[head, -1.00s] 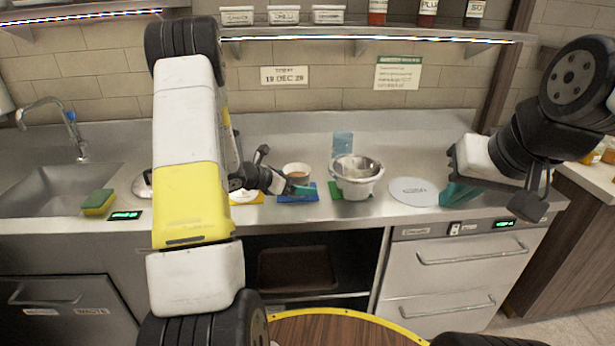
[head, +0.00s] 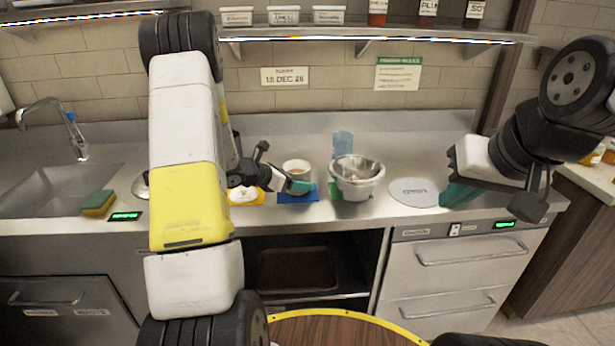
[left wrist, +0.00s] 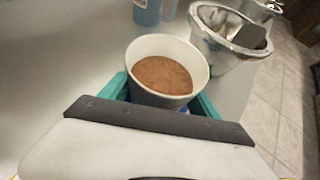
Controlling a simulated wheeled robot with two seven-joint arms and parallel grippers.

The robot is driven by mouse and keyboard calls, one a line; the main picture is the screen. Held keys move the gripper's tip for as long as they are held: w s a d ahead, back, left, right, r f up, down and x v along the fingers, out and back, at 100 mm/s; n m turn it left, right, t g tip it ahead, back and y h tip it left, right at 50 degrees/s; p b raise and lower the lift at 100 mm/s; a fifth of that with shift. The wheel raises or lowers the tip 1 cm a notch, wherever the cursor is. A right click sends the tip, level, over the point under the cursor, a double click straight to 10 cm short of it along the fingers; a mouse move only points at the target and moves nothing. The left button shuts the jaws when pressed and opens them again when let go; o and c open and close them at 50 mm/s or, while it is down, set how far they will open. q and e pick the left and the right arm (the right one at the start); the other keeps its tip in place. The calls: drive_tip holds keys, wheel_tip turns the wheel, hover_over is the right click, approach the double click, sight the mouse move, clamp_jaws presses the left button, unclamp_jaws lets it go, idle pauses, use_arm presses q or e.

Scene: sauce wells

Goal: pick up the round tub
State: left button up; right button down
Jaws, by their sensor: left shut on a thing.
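The round tub (head: 297,167) is white with brown sauce inside, over a blue mat (head: 298,197) on the steel counter. My left gripper (head: 299,187) has its teal fingers shut on it. In the left wrist view the tub (left wrist: 150,97) sits upright between the two fingers (left wrist: 160,99), sauce level. The fingers hide its base in the head view, and it appears raised slightly above the mat. My right gripper (head: 460,193) is low over the counter at right, with nothing seen in it; its opening is unclear.
Just right stands a white bowl with a metal insert (head: 357,187) on a green mat, a blue container (head: 342,144) behind it. A round white disc (head: 414,192) lies further right.

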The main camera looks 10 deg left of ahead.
use_arm(q)
wheel_tip(320, 180, up, 3)
drive_tip(key=shift+f, duration=0.2)
drive_tip(key=s+a+r, duration=0.1)
drive_tip(key=s+a, duration=0.1)
drive_tip(key=s, duration=1.3)
drive_tip(key=shift+s+a, duration=0.35)
drive_tip(key=shift+s, duration=0.05)
